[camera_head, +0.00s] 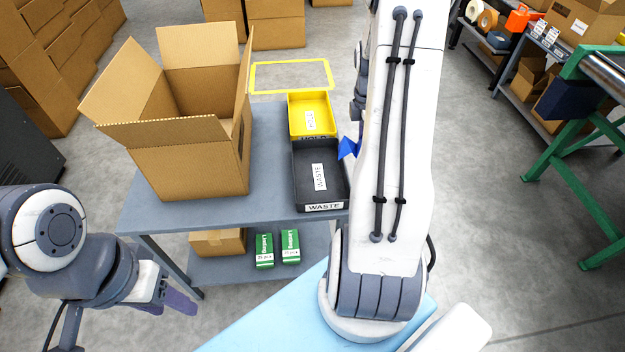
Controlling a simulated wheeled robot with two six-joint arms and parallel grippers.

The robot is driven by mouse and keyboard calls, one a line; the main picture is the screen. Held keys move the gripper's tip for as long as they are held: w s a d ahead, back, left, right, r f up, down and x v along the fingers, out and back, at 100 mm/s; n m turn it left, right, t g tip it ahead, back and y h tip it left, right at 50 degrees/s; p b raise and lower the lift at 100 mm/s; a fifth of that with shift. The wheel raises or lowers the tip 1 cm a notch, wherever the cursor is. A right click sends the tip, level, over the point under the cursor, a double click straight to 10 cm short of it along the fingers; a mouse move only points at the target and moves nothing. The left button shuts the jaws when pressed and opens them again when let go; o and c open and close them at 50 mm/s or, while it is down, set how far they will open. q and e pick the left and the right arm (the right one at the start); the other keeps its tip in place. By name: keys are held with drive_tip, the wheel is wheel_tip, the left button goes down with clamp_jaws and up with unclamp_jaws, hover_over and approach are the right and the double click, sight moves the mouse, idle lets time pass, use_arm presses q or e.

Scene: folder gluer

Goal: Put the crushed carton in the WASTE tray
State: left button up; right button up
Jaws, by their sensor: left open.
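The black WASTE tray (337,186) sits on the grey table's front right corner, its label facing me, and looks empty apart from a white label. A small blue folded piece (348,149), perhaps the crushed carton, shows at the tray's right edge. Most of it is hidden behind my right arm, and I cannot tell whether it is held. My right arm rises through the middle of the view and hides its own gripper. My left gripper (172,297) is open and empty at the lower left, in front of the table and well away from the tray.
A yellow tray (311,105) stands directly behind the WASTE tray. A large open cardboard box (190,168) fills the table's left. Green cartons (264,250) and a brown box (217,242) sit on the lower shelf. A green-framed machine (560,150) stands right.

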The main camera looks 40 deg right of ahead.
drive_tip(key=shift+w+f, duration=0.15)
drive_tip(key=shift+f, duration=0.2)
hover_over(320, 176)
drive_tip(key=f, duration=0.6)
drive_tip(key=shift+w+a+f+b, duration=0.1)
drive_tip(key=shift+a+f+b, duration=0.1)
drive_tip(key=shift+f+b, duration=0.1)
drive_tip(key=shift+f, duration=1.9)
drive_tip(key=shift+f, duration=0.15)
drive_tip(key=o, duration=1.3)
drive_tip(key=shift+w+a+r+p, duration=0.1)
drive_tip(key=shift+a+r+p, duration=0.05)
drive_tip(key=shift+r, duration=1.9)
drive_tip(key=shift+w+a+r+p, duration=0.1)
drive_tip(key=shift+r+p, duration=0.05)
drive_tip(key=shift+r, duration=1.95)
drive_tip(key=shift+w+a+r+p, duration=0.1)
drive_tip(key=shift+a+r+p, duration=0.05)
drive_tip(key=shift+r, duration=1.9)
